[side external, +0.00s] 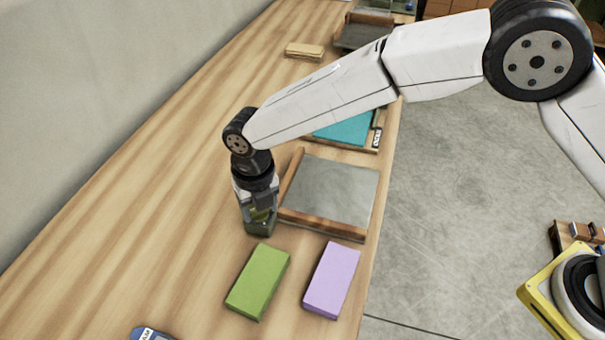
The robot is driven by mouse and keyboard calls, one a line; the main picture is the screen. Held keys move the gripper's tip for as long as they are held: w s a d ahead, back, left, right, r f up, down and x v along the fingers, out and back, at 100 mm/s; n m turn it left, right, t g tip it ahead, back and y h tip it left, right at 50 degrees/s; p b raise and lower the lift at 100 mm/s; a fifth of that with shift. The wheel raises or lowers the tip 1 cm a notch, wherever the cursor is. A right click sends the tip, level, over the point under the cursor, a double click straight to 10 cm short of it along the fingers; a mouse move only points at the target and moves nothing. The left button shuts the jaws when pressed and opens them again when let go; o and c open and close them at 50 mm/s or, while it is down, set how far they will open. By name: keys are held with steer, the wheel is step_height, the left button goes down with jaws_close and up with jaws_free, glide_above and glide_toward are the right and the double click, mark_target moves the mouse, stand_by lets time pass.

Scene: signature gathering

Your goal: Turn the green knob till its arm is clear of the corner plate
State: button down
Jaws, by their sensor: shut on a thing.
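My gripper (260,213) points down at the left front corner of the grey corner plate (332,190), which has wooden strips along its left and front sides. The gripper is shut on the green knob (259,229), a dark green piece low between the fingers. The fingers hide most of the knob. I cannot make out the knob's arm or whether it lies over the plate.
A green block (258,281) and a lilac block (332,280) lie in front of the plate. A teal sheet (345,130) is on a tray behind it. A light wooden block (304,50) lies farther back. The wooden table (130,220) is clear to the left.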

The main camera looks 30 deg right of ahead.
mark_target(261, 216)
steer(key=shift+c, duration=0.2)
jaws_free()
steer(key=shift+r, duration=0.1)
step_height(261, 216, up, 8)
stand_by(0.4)
steer(key=s+d+m+t, duration=0.1)
steer(key=d+m, duration=1.7)
steer(key=d, duration=0.2)
steer(key=s+d+f+m+t, duration=0.1)
steer(key=s+d+f+m, duration=0.1)
steer(key=s+d+m, duration=1)
steer(key=d+m, duration=0.3)
steer(key=m, duration=0.3)
steer(key=shift+s+d+f+t, duration=0.15)
steer(key=shift+s+f+t, duration=0.05)
steer(key=shift+s+t, duration=0.1)
